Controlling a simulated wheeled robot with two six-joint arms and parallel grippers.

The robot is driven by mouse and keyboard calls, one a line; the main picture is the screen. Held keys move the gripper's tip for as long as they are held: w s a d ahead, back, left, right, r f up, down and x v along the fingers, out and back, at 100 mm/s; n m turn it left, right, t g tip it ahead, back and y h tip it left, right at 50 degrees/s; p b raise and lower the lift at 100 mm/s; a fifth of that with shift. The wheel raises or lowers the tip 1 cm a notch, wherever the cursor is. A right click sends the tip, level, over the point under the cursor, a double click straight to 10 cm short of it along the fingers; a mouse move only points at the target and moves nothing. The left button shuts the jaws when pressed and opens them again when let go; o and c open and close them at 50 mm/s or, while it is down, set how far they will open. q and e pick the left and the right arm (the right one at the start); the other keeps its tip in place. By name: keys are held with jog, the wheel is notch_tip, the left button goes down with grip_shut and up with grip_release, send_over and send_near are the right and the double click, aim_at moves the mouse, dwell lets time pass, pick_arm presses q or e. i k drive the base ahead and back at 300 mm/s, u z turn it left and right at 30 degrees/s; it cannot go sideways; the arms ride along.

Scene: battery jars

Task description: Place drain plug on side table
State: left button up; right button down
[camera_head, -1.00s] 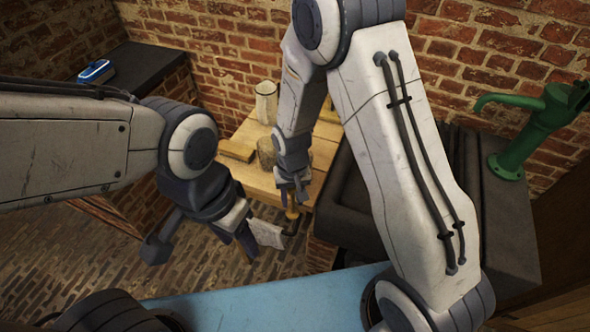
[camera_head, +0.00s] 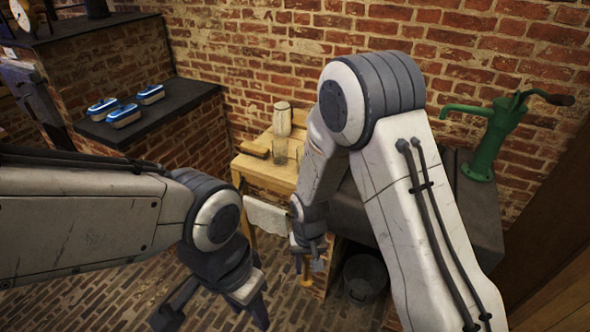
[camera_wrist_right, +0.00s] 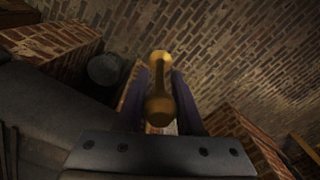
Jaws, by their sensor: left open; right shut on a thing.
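The drain plug (camera_head: 306,270) is a brass piece held by my right gripper (camera_head: 308,252), below the front edge of the side table in the picture. In the right wrist view the plug (camera_wrist_right: 159,92) shows as a brass stem with rounded ends between the two fingers. My right gripper is shut on it. The wooden side table (camera_head: 262,172) stands against the brick wall, behind and above the right gripper in the picture; my right arm hides its right part. My left gripper (camera_head: 256,304) is open and empty, low over the brick floor.
The side table carries a pale jar (camera_head: 282,119), a glass jar (camera_head: 279,152) and a wooden block (camera_head: 254,149). A white cloth (camera_head: 266,215) hangs at its front. A dark sink (camera_head: 470,205) with a green pump (camera_head: 490,145) stands right, a bucket (camera_head: 364,276) beneath.

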aim_at(293, 149)
jog(key=u, duration=1.35)
jog(key=i, duration=1.25)
jog(key=z, duration=0.75)
jog(key=i, duration=0.55)
jog(key=z, duration=0.6)
